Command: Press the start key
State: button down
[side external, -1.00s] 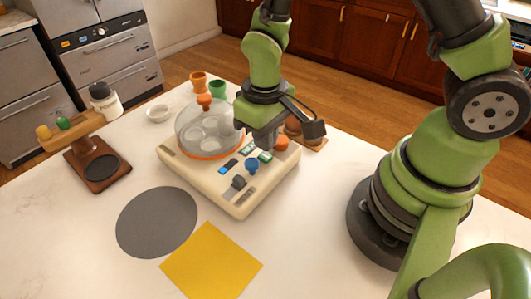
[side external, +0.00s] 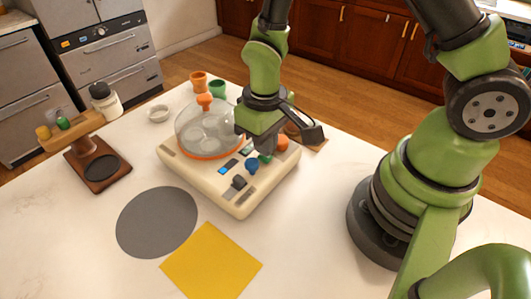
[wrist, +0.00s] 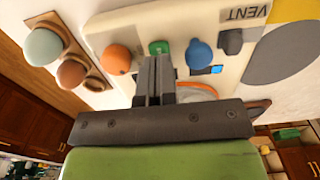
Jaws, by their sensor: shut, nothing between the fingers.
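A cream appliance panel (side external: 208,185) carries a green key (side external: 265,159), which also shows in the wrist view (wrist: 158,47). No start label is readable on it. The key lies between an orange knob (wrist: 117,58) and a blue knob (wrist: 199,52). My gripper (wrist: 158,57) is shut and empty. Its fingertips are at the near edge of the green key in the wrist view. In the side view my gripper (side external: 265,150) is low over the key and partly covers it. I cannot tell whether the tips touch the key.
A clear dome (side external: 205,128) with an orange rim sits on the appliance beside my gripper. A dark slider (wrist: 231,40) and a lit blue display (side external: 229,166) are near the blue knob. A grey disc (side external: 157,222) and yellow mat (side external: 211,263) lie on clear counter in front.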

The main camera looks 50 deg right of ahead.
jog(key=shift+f, duration=0.75)
jog(key=shift+r, duration=1.35)
notch_tip(320, 180, up, 15)
dwell(0.7)
jog(key=s+d+r+m+t+y, duration=0.2)
jog(key=s+r+t, duration=0.5)
jog(key=s, duration=0.4)
jog(key=shift+d+r+m, duration=0.3)
jog(key=shift+d+m, duration=0.15)
jog(key=shift+m, duration=0.55)
